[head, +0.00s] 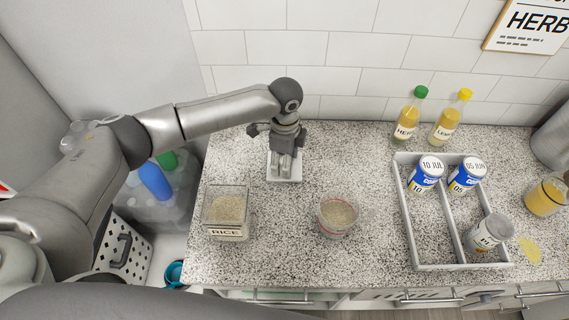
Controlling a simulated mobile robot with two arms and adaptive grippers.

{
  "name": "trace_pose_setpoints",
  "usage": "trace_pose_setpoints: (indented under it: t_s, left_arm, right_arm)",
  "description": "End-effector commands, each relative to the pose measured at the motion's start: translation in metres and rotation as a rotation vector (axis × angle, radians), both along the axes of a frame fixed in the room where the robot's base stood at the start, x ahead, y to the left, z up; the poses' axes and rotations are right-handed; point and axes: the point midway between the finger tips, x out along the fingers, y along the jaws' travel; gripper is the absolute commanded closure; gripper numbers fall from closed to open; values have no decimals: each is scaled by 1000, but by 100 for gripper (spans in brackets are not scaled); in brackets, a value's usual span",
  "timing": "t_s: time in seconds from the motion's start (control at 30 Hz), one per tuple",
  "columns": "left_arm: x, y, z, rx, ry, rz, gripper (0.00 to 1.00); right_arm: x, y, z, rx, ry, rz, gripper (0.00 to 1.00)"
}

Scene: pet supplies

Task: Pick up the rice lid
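The rice lid (293,180) is a small pale square piece lying on the speckled counter near the back wall. My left gripper (286,162) points down right over the lid and hides much of it. Its fingertips are at or just above the lid; I cannot tell whether they touch it or how far apart they are. The clear square container labelled RICE (228,212) stands without a lid to the lower left, with grain inside. My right gripper is not in view.
A clear cup of grain (338,217) stands right of the rice container. A grey divided tray (408,235) holds cans and a jar. Two bottles (409,118) stand by the wall. A yellow jar (545,197) and a spill (530,248) are far right. The counter between lid and tray is clear.

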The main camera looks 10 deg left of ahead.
Motion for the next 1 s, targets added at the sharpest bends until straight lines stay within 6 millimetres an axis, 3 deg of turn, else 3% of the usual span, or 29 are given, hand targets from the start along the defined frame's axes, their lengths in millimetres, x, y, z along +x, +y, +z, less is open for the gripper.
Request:
trace_pose_setpoints:
  t_s: [0.1, 0.47, 0.8, 1.0]
  left_arm:
    - [0, 0, 0, 0, -1, 0, 50]
    - [0, 0, 1, 0, -1, 0, 97]
    - [1, 0, 3, -1, -2, 0, 98]
    - [2, 0, 19, -1, -5, -1, 98]
  right_arm:
    - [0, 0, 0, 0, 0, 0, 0]
    - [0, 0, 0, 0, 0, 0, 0]
    - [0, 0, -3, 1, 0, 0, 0]
    - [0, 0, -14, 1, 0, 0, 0]
